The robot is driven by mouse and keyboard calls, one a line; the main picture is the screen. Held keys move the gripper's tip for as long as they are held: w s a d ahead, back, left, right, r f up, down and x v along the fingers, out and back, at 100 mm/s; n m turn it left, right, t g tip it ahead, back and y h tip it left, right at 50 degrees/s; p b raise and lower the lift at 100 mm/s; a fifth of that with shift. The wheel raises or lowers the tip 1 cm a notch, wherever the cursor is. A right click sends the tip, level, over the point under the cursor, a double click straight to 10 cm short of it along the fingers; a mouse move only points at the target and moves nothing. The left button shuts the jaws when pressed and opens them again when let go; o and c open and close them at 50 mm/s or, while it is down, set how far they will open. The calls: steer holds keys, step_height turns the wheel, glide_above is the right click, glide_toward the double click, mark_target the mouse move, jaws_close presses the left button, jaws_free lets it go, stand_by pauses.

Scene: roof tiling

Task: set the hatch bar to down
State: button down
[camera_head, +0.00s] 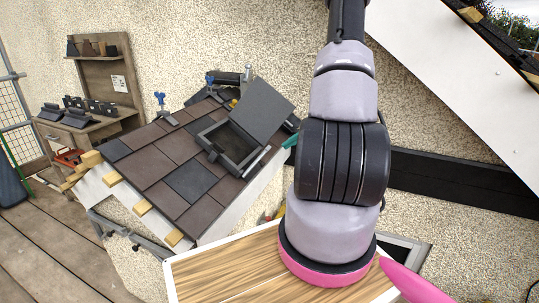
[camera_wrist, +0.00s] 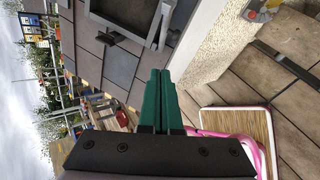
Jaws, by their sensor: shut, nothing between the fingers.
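The roof hatch (camera_head: 229,158) is a dark grey frame set in the tiled roof, and its lid (camera_head: 262,108) stands raised at the back. A light grey bar (camera_head: 257,161) lies along the frame's right side; whether it is the hatch bar I cannot tell. A small dark handle (camera_head: 214,152) sits on the frame's front left side. In the wrist view the hatch frame (camera_wrist: 113,22) is at the top. My gripper's green fingers (camera_wrist: 158,72) are shut and empty, their tips just short of the hatch edge. The green tips (camera_head: 290,142) show partly behind my arm in the head view.
Brown and grey tiles (camera_head: 190,182) surround the hatch. A blue-handled tool (camera_head: 160,99) stands on the roof's upper left. A wooden bench (camera_head: 85,128) with dark pieces stands at the far left. A wood-topped board (camera_head: 225,268) lies below my arm.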

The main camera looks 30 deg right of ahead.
glide_toward(258, 161)
steer(key=s+a+f, duration=0.1)
steer(key=a+f, duration=0.1)
steer(key=a, duration=0.1)
steer(key=w, duration=0.1)
steer(key=w+f, duration=0.1)
steer(key=shift+w+a+f+m, duration=0.2)
steer(key=shift+w+m, duration=0.1)
steer(key=shift+w, duration=0.1)
steer(key=shift+w+f, duration=0.2)
steer(key=shift+w, duration=0.3)
steer(key=shift+w, duration=0.1)
steer(key=w+d+f+n+g+y, duration=0.1)
steer(key=w+f+g+y, duration=0.4)
steer(key=shift+w+d, duration=0.2)
steer(key=shift+w, duration=0.05)
stand_by(0.3)
steer(key=shift+f, duration=0.15)
